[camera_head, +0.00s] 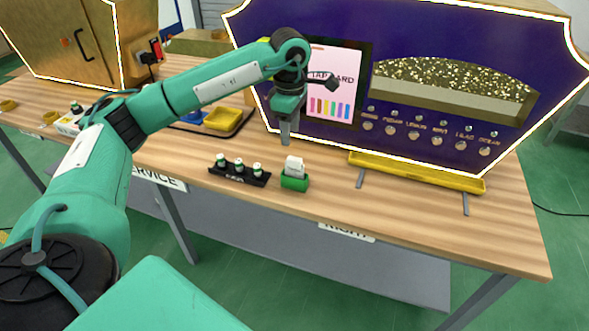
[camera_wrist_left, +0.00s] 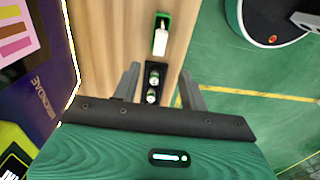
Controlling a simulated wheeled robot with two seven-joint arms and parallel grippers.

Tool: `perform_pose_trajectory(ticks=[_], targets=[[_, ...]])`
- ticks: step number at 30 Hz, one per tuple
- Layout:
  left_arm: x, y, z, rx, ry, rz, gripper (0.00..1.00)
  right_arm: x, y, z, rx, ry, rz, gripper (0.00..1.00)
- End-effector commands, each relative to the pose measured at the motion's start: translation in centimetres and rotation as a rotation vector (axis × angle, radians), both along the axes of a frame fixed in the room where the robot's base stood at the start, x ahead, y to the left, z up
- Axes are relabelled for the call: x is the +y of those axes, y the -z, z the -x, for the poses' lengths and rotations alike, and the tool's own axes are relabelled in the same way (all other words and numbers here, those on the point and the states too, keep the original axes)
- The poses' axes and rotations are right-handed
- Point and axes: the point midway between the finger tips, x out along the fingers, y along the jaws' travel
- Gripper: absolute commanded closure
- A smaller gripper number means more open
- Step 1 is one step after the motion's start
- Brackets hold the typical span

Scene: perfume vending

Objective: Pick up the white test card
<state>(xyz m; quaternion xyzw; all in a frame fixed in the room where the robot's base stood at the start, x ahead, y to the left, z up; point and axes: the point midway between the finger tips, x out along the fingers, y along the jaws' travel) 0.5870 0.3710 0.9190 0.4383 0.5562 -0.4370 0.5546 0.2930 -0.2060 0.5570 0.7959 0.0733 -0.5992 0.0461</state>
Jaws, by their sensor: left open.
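The white test card (camera_head: 294,166) stands upright in a small green holder (camera_head: 294,183) on the wooden table. In the left wrist view the white card (camera_wrist_left: 160,41) shows in its green holder (camera_wrist_left: 164,18) beyond the fingertips. My left gripper (camera_head: 285,132) is above the table, behind the card in the head view, apart from it and pointing down. In the left wrist view its two fingers (camera_wrist_left: 161,82) are spread with nothing held between them. My right gripper is in neither view.
A black rack (camera_head: 238,174) with three small bottles stands left of the card holder. A purple vending machine (camera_head: 420,50) with a yellow tray (camera_head: 415,171) stands behind. Yellow bins (camera_head: 222,118) are at the back left. The front table strip is clear.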

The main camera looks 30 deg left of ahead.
Motion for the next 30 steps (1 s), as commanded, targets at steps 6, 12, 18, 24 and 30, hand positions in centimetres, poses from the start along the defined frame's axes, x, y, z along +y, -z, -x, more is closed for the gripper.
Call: perform_pose_trajectory(ticks=[6,12,18,24,30], targets=[[0.0,3.9,0.0,0.002,-0.001,0.000,0.56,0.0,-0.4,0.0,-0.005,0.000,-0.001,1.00],[-0.1,5.0,0.0,0.000,0.000,0.002,0.56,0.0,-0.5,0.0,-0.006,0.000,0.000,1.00],[-0.5,7.2,-0.2,0.002,0.001,0.003,0.56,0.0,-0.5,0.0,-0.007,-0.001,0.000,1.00],[-0.6,9.9,-0.3,0.001,-0.001,0.003,0.56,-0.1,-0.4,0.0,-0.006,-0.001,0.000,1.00],[-0.6,10.0,-0.3,-0.001,0.000,0.003,0.56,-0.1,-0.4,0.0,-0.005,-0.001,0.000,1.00]])
